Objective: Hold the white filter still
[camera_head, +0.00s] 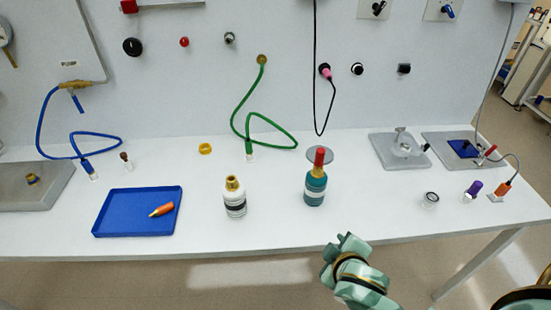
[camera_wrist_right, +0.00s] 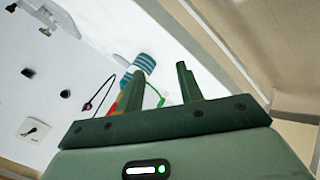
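The white filter (camera_head: 235,203) is a white bottle-shaped part with dark bands and a brass top. It stands upright on the bench, right of the blue tray, with nothing touching it. I cannot make it out in the right wrist view. My right gripper (camera_wrist_right: 160,74) is open, with its two fingers apart and nothing between them. In the head view a green part of my right arm (camera_head: 353,275) shows in front of the bench's front edge, to the right of the white filter and nearer. My left gripper is not in view.
A teal filter with a red top (camera_head: 315,190) stands right of the white one; its banded body shows beyond my fingers in the wrist view (camera_wrist_right: 146,63). A blue tray (camera_head: 110,226) holds an orange-tipped part (camera_head: 163,209). A green hose (camera_head: 240,110) hangs behind. Bench between filters is clear.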

